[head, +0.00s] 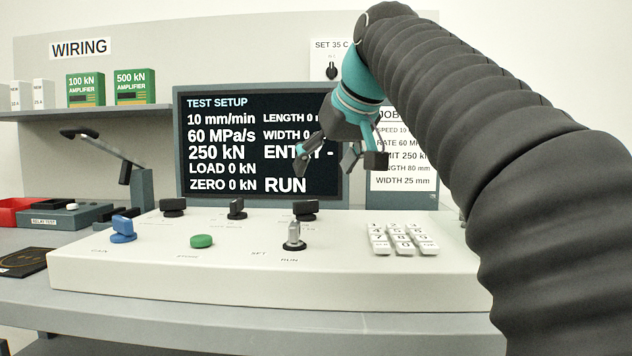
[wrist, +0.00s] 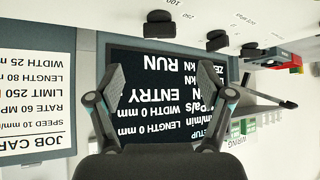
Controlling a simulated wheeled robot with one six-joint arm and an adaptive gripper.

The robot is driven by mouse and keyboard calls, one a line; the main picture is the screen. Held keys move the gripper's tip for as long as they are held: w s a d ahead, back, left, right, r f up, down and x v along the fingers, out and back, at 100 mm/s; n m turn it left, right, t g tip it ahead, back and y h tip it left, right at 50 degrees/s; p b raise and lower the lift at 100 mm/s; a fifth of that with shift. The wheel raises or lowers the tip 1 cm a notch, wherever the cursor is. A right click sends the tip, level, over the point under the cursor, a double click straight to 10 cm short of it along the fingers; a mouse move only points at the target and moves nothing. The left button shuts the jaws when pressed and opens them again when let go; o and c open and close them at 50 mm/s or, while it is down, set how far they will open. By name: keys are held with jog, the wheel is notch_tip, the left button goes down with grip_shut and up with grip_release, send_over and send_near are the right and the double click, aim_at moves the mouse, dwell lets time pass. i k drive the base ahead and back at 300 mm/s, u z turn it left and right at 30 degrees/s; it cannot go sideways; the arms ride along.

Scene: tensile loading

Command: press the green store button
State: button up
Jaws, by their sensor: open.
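The green button (head: 202,241) is a low round cap on the sloped top of the white control console (head: 270,288), left of centre in the head view. It does not show in the wrist view. My gripper (head: 345,162) is open and empty, up and to the right of the button, in front of the screen. In the wrist view its two fingers (wrist: 170,90) are spread apart with the screen between them. The screen (head: 223,150) reads TEST SETUP, 250 kN, LOAD 0 kN, ZERO 0 kN and RUN.
A blue knob (head: 123,230) is left of the button, a metal toggle (head: 294,236) right of it, and black knobs (head: 236,208) behind. A white keypad (head: 403,238) is farther right. A job card (head: 402,160) stands beside the screen. A hinged arm (head: 105,150) rises at left.

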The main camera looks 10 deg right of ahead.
aim_at(200, 240)
jog(key=k, duration=1)
